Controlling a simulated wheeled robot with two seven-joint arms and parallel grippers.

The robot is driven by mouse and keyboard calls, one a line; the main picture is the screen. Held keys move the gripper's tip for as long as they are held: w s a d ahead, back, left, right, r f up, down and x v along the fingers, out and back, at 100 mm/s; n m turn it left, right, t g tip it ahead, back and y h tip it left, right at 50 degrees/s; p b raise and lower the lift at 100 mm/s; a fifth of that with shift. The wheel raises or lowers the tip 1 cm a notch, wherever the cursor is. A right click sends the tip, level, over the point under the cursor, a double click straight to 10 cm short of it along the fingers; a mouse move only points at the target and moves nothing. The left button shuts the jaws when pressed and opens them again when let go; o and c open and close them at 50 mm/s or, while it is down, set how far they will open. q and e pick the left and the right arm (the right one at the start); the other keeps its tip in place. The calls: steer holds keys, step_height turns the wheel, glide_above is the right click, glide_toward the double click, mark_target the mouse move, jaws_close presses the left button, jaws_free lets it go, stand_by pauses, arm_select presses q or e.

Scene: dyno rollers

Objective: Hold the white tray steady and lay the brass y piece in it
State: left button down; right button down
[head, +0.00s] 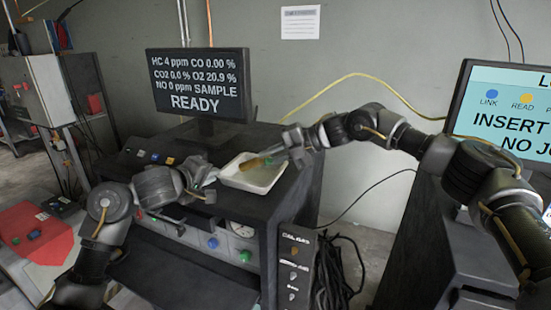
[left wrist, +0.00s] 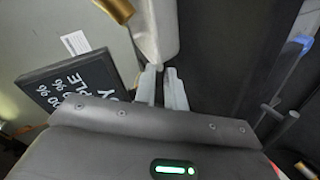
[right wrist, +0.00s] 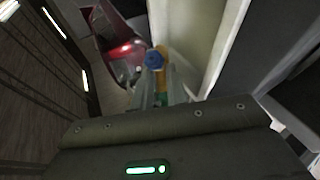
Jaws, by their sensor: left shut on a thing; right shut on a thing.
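The white tray (head: 262,182) sits on top of the dark cabinet, below the READY monitor. My left gripper (head: 209,177) is shut on its left rim; the left wrist view shows the fingers (left wrist: 162,85) meeting the tray wall (left wrist: 156,28). The brass y piece (head: 248,164) appears over the tray's inside, with a green part by my right gripper (head: 281,152). My right gripper is shut on it; the right wrist view shows a blue end (right wrist: 154,60) just past the fingers (right wrist: 160,88). I cannot tell whether the piece touches the tray floor.
The READY monitor (head: 199,84) stands behind the tray. The dark cabinet (head: 190,222) has knobs and a gauge on its front. Another screen (head: 508,105) stands at the right. A black cable bundle (head: 338,275) hangs beside the cabinet.

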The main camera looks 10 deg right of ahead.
steer(key=w, duration=0.2)
steer(key=shift+w+a+f, duration=0.25)
steer(key=shift+w+f, duration=0.3)
steer(key=shift+f, duration=0.85)
steer(key=c, duration=1.3)
jaws_free()
steer(key=shift+s, duration=0.1)
steer(key=v, duration=1.2)
